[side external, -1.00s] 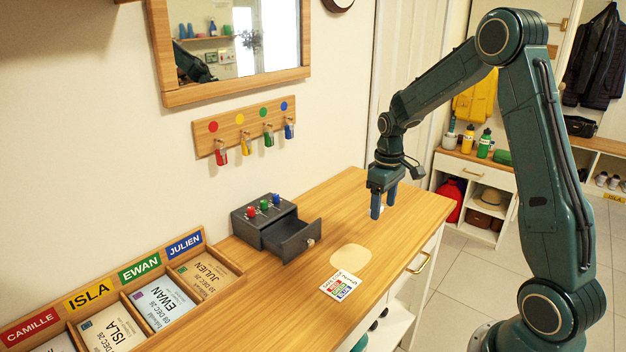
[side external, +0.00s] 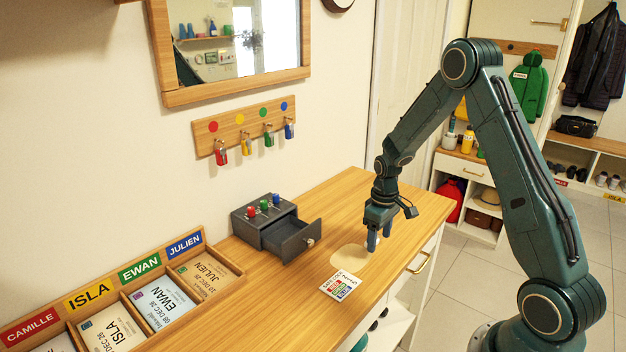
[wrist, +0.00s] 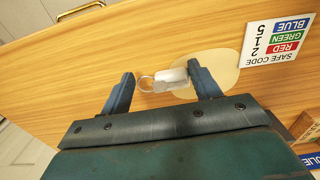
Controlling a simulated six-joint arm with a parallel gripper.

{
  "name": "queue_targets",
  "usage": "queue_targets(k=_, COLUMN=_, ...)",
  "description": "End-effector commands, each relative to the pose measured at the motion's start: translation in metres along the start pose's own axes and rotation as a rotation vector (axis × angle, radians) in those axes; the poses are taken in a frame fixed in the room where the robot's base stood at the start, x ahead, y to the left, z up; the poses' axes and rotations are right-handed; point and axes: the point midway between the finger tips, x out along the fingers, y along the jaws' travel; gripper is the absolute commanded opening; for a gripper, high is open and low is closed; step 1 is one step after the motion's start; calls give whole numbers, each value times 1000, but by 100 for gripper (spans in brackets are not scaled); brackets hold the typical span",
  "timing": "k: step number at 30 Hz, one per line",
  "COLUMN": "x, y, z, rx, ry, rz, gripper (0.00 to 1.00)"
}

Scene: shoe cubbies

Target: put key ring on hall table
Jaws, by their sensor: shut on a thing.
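The key ring (wrist: 168,79), a thin metal loop with a pale grey-white fob, is between my fingers in the wrist view. My gripper (side external: 376,246) is shut on it, low over the hall table (side external: 411,207); I cannot tell whether it touches the wood. In the wrist view my gripper (wrist: 160,88) has the fob against the right finger and the loop toward the left. The fob overlaps the edge of a pale round patch (side external: 350,257) on the tabletop. In the side view the key ring is too small or hidden to make out.
A safe-code card (side external: 341,285) lies beside the patch. A dark grey box (side external: 264,219) with an open drawer (side external: 292,241) stands by the wall. A wooden tray of name slots (side external: 236,274) fills the left. The table's right end is clear.

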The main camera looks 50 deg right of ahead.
Motion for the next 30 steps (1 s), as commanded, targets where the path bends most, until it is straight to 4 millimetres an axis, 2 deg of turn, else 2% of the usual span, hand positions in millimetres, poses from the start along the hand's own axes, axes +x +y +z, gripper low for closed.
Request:
queue_targets(k=6, x=22, y=0, z=0, rx=0, ry=-2, rz=-1, gripper=40)
queue_targets(k=20, x=26, y=0, z=0, rx=0, ry=0, rz=0, gripper=40)
queue_targets(k=21, x=26, y=0, z=0, rx=0, ry=0, rz=0, gripper=64)
queue_targets(k=24, x=26, y=0, z=0, rx=0, ry=1, rz=0, gripper=84)
queue_targets(k=30, x=26, y=0, z=0, rx=0, ry=0, rz=0, gripper=84)
